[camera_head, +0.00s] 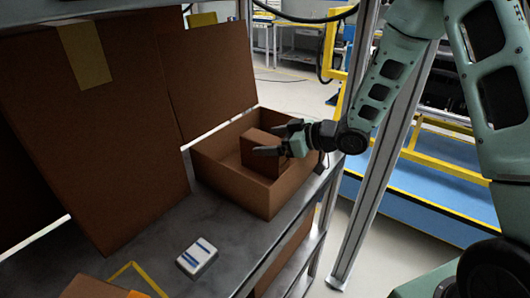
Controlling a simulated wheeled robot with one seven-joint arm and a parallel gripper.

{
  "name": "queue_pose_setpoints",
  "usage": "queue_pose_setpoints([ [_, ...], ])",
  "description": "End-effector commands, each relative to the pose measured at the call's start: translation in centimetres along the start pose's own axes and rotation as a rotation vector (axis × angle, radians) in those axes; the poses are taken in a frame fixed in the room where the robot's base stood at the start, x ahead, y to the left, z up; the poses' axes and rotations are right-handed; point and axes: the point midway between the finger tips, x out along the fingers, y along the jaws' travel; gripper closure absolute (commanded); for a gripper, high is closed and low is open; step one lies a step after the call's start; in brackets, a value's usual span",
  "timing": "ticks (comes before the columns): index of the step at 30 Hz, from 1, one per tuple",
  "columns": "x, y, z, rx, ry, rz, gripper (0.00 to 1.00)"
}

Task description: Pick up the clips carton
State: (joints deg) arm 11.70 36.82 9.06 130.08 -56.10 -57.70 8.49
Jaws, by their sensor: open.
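A large brown open-topped carton (225,185) stands on the grey shelf. A smaller brown box (260,163) sits inside it. No label is readable, so I cannot tell which of the two is the clips carton. My gripper (271,139) reaches in from the right over the open carton, its fingers pointing left. It is open, one finger above the other in the picture, at the smaller box. The fingers hide part of that box. I cannot tell whether they touch it.
Tall brown cardboard boxes (95,130) stand on the shelf at left. A white and blue pack (197,257) lies on the grey shelf (150,240) in front. Another box (90,288) is at the bottom left. A metal post (372,215) rises right of the shelf.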

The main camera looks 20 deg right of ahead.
Motion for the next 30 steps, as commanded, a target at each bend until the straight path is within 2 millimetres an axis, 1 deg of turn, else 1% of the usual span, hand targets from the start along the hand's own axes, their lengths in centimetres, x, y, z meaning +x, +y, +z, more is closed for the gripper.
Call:
queue_pose_setpoints([
  [3,0.0,0.0,0.0,0.000,0.000,0.000,0.13],
  [4,0.0,0.0,0.0,0.000,0.000,0.000,0.15],
  [13,-0.1,0.0,0.1,0.001,-0.001,0.000,0.99],
  [23,-0.2,0.0,-0.2,0.001,-0.001,0.001,1.00],
  [26,-0.5,0.1,-1.2,-0.002,0.001,0.002,1.00],
  [29,-1.1,0.1,-2.7,-0.004,0.002,0.003,1.00],
  [30,-1.3,0.1,-3.5,-0.005,0.004,0.003,1.00],
])
